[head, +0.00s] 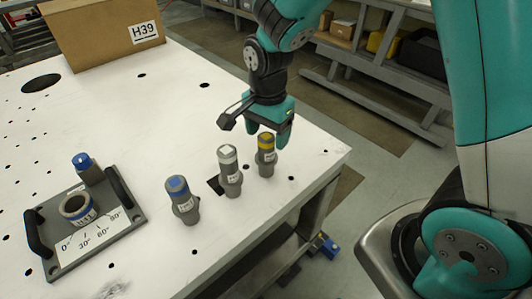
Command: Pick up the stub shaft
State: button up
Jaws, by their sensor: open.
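Three grey stub shafts stand upright in a row on the white table (135,245). One has a blue top (182,203), one a white top (230,175) and one a yellow top and band (266,160). The frame does not show which one the task means. My gripper (268,138) is open, with its teal fingers at the yellow-topped shaft's upper end. I cannot tell whether they touch it. The grey turret plate (62,252) lies at left, with black handles, a ring socket (77,208) and an angle scale.
A blue-topped grey peg (84,165) stands at the turret plate's back corner. A cardboard box marked H39 (105,35) stands at the table's back left. The table has several round holes, and its right edge is close beyond the yellow-topped shaft. Shelves (375,70) stand behind.

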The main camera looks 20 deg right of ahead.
aim_at(266, 146)
jog(key=shift+a+f+p, duration=0.15)
jog(key=shift+f+p, duration=0.4)
jog(key=shift+f, duration=1.65)
grip_shut()
jog(key=shift+r, duration=0.1)
